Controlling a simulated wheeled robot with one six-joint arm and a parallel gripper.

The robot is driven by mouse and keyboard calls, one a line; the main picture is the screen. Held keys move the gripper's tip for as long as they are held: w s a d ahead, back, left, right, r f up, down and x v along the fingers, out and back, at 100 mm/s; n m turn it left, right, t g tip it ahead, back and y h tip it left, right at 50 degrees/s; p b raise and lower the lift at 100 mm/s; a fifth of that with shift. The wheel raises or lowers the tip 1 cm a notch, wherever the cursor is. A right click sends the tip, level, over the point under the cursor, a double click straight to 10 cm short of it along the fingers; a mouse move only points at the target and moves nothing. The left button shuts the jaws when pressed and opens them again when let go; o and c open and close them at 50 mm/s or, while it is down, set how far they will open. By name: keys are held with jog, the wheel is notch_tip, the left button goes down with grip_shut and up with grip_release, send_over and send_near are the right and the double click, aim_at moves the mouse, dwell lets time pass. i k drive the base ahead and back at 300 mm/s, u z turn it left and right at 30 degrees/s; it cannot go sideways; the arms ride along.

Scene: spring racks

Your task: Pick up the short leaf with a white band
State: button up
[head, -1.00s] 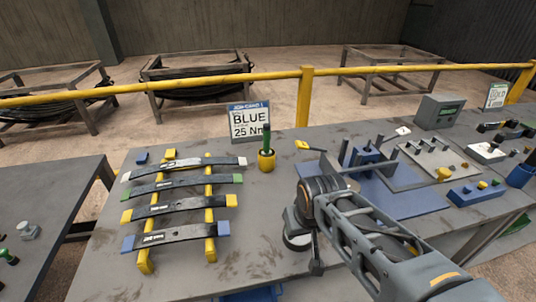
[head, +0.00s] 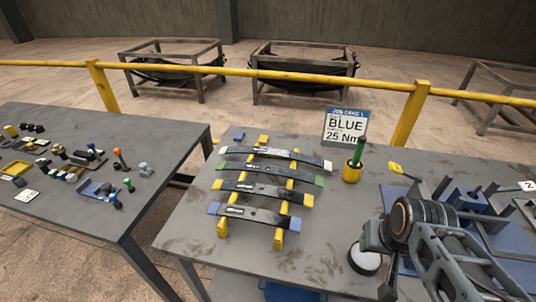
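A dark curved leaf with white bands at its ends (head: 272,155) lies farthest back on two yellow rails. In front of it on the same rails lie a leaf with green ends (head: 270,171), a leaf with yellow ends (head: 262,190) and a leaf with blue ends (head: 256,214). All lie crosswise and apart from each other. My arm comes in from the lower right. My gripper (head: 388,288) is at the lower right, clear of the leaves. Its fingers are dark and partly hidden, so their opening cannot be made out.
A sign reading BLUE 25 Nm (head: 345,127) and a yellow cup with a green-handled tool (head: 352,171) stand right of the rack. Blue fixtures (head: 465,197) stand at right. A second table (head: 90,205) at left holds many small parts. A yellow railing (head: 240,71) runs behind.

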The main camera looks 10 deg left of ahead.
aim_at(280, 152)
jog(key=k, duration=1.2)
jog(key=z, duration=0.65)
jog(key=i, duration=0.85)
jog(key=z, duration=0.05)
